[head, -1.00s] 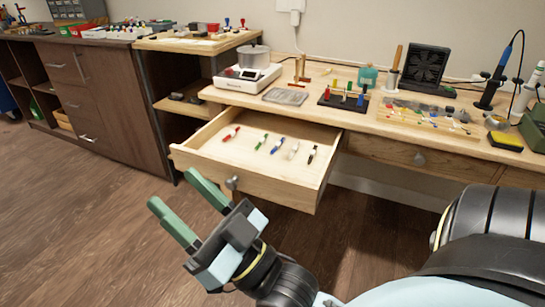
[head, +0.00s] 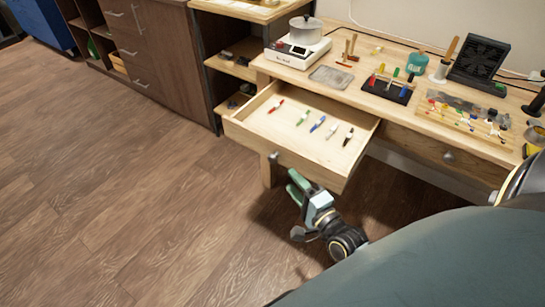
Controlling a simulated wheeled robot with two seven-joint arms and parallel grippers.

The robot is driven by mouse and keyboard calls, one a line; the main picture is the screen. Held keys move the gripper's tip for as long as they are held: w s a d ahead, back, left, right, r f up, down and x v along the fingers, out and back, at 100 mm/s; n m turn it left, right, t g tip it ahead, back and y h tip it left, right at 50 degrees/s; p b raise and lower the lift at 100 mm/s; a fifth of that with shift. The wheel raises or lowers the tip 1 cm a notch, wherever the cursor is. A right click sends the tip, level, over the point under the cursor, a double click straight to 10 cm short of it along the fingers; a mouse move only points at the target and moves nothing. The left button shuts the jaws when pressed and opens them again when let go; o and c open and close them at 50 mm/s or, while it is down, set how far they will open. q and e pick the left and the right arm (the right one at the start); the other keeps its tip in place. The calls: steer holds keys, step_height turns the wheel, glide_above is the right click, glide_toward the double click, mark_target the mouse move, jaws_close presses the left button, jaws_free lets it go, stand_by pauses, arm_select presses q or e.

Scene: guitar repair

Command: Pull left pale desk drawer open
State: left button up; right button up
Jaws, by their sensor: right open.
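The left pale desk drawer (head: 297,168) stands pulled out from under the desk top. Several small pen-like items with coloured parts, such as a red one (head: 276,106) and a blue one (head: 318,123), lie in it. Its round grey knob (head: 273,157) is on the front panel. My right gripper (head: 295,184) has green fingers spread apart with nothing between them. It is just below and to the right of the knob in the picture, apart from it. My left gripper is not in view.
The desk top (head: 340,62) holds a white scale with a pot (head: 297,42), a black tool stand (head: 388,88) and a parts board (head: 465,120). A shut drawer with a knob (head: 448,156) is to the right. A dark cabinet (head: 160,62) stands left. Floor (head: 130,190) in front is clear.

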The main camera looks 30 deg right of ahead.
mark_target(276, 163)
steer(key=w+b, duration=0.2)
steer(key=w, duration=0.7)
steer(key=shift+w, duration=0.4)
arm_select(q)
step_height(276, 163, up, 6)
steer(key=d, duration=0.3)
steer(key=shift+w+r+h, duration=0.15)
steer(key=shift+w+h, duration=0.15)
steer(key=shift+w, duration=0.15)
arm_select(e)
steer(key=shift+w, duration=0.5)
jaws_close()
